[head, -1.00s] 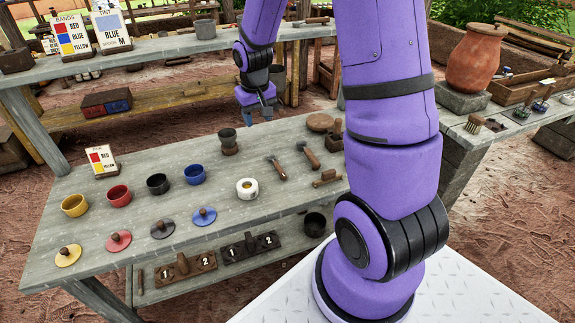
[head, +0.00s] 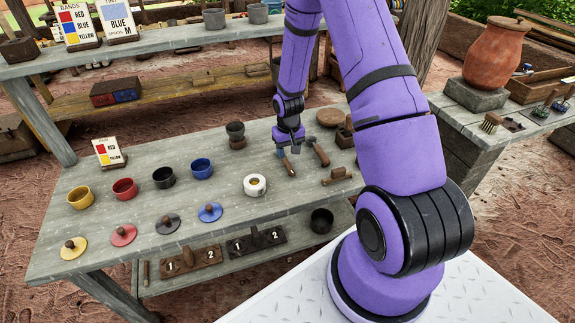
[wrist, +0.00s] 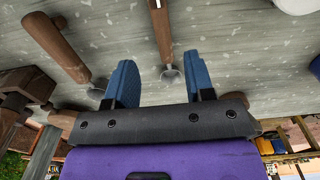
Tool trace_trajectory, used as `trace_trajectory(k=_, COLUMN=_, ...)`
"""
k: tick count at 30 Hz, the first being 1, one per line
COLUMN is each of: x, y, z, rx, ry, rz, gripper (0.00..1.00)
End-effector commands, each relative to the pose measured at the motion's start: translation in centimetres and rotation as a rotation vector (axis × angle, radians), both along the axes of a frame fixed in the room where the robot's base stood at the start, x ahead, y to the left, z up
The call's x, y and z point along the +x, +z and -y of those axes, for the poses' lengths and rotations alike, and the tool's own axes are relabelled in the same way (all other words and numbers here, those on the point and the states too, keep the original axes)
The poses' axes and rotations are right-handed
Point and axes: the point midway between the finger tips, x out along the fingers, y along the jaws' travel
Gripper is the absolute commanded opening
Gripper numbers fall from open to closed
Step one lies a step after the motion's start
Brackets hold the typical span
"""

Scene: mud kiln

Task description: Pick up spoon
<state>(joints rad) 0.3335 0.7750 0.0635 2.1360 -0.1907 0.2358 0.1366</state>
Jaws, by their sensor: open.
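The spoon (head: 288,165) has a wooden handle and lies on the grey table (head: 240,228). In the wrist view the spoon (wrist: 163,40) shows its handle above and its small metal end between the lines of the two blue fingers. My gripper (head: 290,148) is at the far end of the spoon in the head view; its fingers (wrist: 158,62) are apart with nothing held. The exact height above the table is hard to judge. My gripper partly hides the spoon's far end in the head view.
A second wooden-handled tool (head: 321,154) lies just right of the spoon. A dark cup-like stand (head: 236,135) is to the left, and a white ring-shaped pot (head: 255,185) stands nearer. Colored cups (head: 202,168) and lids fill the left side.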

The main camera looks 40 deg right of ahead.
Motion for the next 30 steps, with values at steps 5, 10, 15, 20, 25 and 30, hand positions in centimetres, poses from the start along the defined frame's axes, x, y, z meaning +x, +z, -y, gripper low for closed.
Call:
trace_trajectory(k=5, x=0.0, y=-0.9, z=0.0, rx=0.000, ry=0.000, rz=-0.001, gripper=0.49)
trace_trajectory(k=10, x=0.0, y=-2.9, z=-0.3, rx=0.001, ry=0.000, rz=-0.003, gripper=0.49)
trace_trajectory(k=15, x=0.1, y=-5.0, z=-0.4, rx=0.000, ry=0.000, rz=-0.002, gripper=0.49)
trace_trajectory(k=20, x=0.1, y=-5.8, z=-0.4, rx=0.000, ry=0.000, rz=0.000, gripper=0.49)
trace_trajectory(k=25, x=0.1, y=-5.9, z=-0.4, rx=0.000, ry=0.000, rz=0.000, gripper=0.49)
trace_trajectory(k=30, x=0.1, y=-5.8, z=-0.4, rx=0.000, ry=0.000, rz=0.000, gripper=0.21)
